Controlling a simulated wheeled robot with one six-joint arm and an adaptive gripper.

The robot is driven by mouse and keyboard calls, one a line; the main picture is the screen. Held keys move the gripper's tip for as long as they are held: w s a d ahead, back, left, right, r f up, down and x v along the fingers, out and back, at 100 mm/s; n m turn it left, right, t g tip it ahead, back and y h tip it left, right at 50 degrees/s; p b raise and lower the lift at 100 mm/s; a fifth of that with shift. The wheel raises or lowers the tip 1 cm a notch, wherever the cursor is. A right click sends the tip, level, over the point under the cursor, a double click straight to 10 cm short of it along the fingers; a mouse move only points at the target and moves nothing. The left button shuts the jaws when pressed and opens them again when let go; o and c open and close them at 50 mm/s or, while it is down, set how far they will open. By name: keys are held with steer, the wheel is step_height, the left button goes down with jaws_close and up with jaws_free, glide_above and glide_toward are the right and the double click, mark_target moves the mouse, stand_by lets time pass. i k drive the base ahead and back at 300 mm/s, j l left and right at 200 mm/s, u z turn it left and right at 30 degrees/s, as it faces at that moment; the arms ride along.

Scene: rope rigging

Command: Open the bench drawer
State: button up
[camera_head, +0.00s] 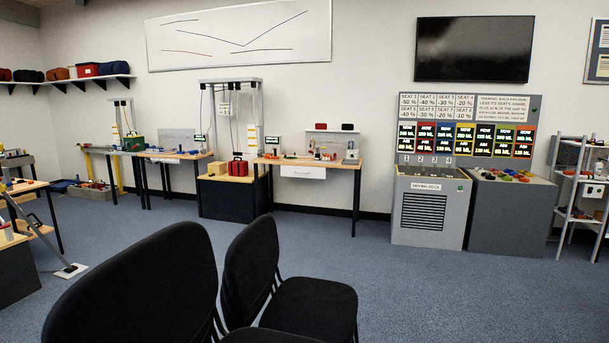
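A wooden-topped bench (345,165) with dark legs stands against the far wall, right of the centre-left. A white drawer (303,173) hangs under its top, with a small dark mark on its front, and looks closed. A second wooden bench (176,156) stands further left, with a smaller pale front (165,161) under its top, too small to tell if it is a drawer. My gripper is not in view.
Black chairs (290,300) fill the near foreground, between me and the benches. Blue carpet (420,290) is clear to the right of them. A grey cabinet (428,212) stands right of the bench. A dark box (233,198) stands left of it.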

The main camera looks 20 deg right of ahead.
mark_target(306, 169)
steer(key=z, duration=0.7)
steer(key=i+l+z, duration=0.1)
steer(key=l, duration=0.25)
steer(key=i+l+z, duration=0.1)
steer(key=l, duration=0.25)
steer(key=i+l, duration=0.3)
steer(key=i+l+z, duration=0.15)
steer(key=l, duration=0.25)
steer(key=i+l+z, duration=0.2)
steer(key=i, duration=0.7)
steer(key=i+l+z, duration=0.25)
steer(key=i, duration=0.6)
steer(key=i+l+u, duration=0.1)
steer(key=i+u, duration=0.2)
steer(key=i, duration=1.5)
steer(key=i+j+u, duration=0.15)
steer(key=i+u, duration=0.2)
steer(key=i, duration=0.25)
steer(key=i+u, duration=0.3)
steer(key=i, duration=0.35)
steer(key=i+l+u, duration=0.35)
steer(key=i, duration=0.25)
steer(key=i+u, duration=0.5)
steer(key=i, duration=1.55)
steer(key=i+j+z, duration=0.5)
steer(key=i, duration=0.15)
steer(key=i+j+z, duration=0.45)
steer(key=i+j, duration=0.15)
steer(key=j, duration=0.15)
